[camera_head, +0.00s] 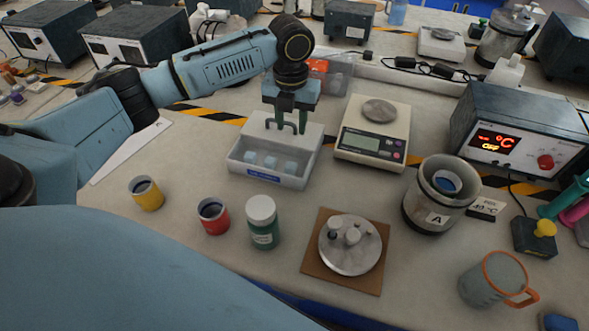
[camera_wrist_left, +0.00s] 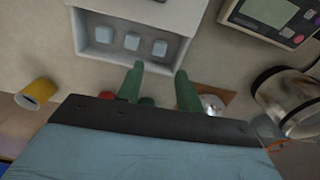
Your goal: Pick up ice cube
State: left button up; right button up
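Three pale blue ice cubes (camera_head: 270,162) sit in a row in the open front part of a white tray (camera_head: 290,181). In the left wrist view the ice cubes (camera_wrist_left: 132,41) lie in the tray (camera_wrist_left: 88,17), beyond the fingertips. My left gripper (camera_head: 287,130) is above the back part of the tray, pointing down. Its two green fingers (camera_wrist_left: 160,72) are apart with nothing between them. I cannot tell its exact height over the tray. My right gripper is not in view.
A scale (camera_head: 372,144) stands right of the tray. In front are a yellow cup (camera_head: 147,194), a red cup (camera_head: 213,216), a green jar (camera_head: 262,222) and a metal block (camera_head: 350,246) on a brown board. A metal vessel (camera_head: 433,205) and temperature controller (camera_head: 505,135) stand right.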

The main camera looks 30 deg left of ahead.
pick_arm(q)
notch_tip(320, 180, down, 7)
jog(key=shift+s+f+b, duration=0.1)
jog(key=shift+s+b, duration=0.05)
jog(key=shift+b, duration=0.25)
jog(key=f, duration=0.5)
jog(key=shift+s+d+b, duration=0.25)
jog(key=shift+s+b, duration=0.05)
jog(key=shift+b, duration=0.1)
jog(key=shift+c, duration=0.2)
jog(key=c, duration=0.6)
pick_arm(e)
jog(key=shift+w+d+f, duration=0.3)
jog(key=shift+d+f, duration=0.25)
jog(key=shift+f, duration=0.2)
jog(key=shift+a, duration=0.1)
